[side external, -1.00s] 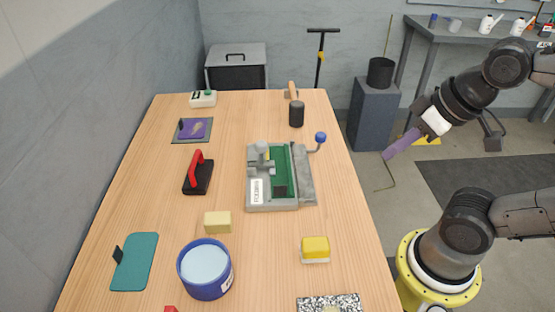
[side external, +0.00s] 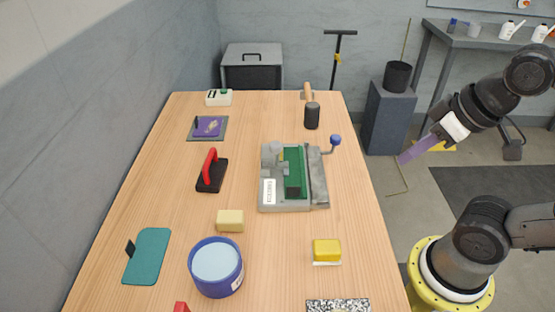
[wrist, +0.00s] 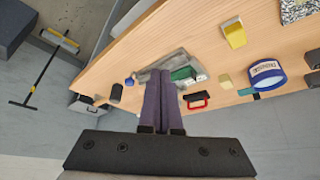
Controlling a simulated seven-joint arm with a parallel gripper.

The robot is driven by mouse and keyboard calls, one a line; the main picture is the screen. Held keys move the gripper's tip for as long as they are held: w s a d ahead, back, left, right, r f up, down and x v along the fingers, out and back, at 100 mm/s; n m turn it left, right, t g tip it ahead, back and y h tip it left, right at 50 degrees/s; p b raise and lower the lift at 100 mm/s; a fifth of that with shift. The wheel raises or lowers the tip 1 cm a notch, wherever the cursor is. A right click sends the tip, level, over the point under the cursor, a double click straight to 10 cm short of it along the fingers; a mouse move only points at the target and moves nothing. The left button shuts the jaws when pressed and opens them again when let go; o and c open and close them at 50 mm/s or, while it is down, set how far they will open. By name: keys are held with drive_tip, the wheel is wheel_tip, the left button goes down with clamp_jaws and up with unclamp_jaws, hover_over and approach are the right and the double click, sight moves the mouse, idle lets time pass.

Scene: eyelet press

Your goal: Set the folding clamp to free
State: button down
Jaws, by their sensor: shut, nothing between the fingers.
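The grey clamp fixture (side external: 298,207) sits mid-table, toward the right edge, with a white label on its left front. A green part (side external: 294,177) stands along its middle, beside a grey strip (side external: 318,178). A bent lever with a blue knob (side external: 335,140) sticks out at its far right corner. The wrist view shows the green part (wrist: 183,74) and the blue knob (wrist: 130,82) too; my fingers cover some of the fixture. My gripper (side external: 402,160) is shut and empty, its purple fingers off the table's right side, apart from the fixture.
In front are a yellow block (side external: 327,249), a pale block (side external: 230,221) and a blue tub (side external: 215,268). A grey pedestal (side external: 388,119) stands beyond the table.

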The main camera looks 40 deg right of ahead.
drive_tip(key=c, duration=1.4)
unclamp_jaws()
drive_tip(key=shift+o, duration=1.2)
drive_tip(key=shift+s+f, duration=0.1)
drive_tip(key=shift+s, duration=0.15)
drive_tip(key=o, duration=0.6)
drive_tip(key=shift+m+g, duration=0.3)
drive_tip(key=shift+g, duration=0.1)
drive_tip(key=w+r, duration=0.1)
drive_tip(key=r, duration=0.3)
drive_tip(key=w+r, duration=0.1)
drive_tip(key=r, duration=0.1)
drive_tip(key=shift+w+a+r, duration=0.1)
drive_tip(key=shift+w, duration=0.2)
drive_tip(key=shift+o, duration=0.2)
drive_tip(key=w+a+r+g, duration=0.2)
drive_tip(key=w+r, duration=0.5)
drive_tip(key=w, duration=0.3)
drive_tip(key=g, duration=0.3)
hover_over(276, 143)
wheel_tip(276, 143, down, 7)
wheel_tip(276, 143, down, 13)
drive_tip(key=shift+a+f, duration=0.1)
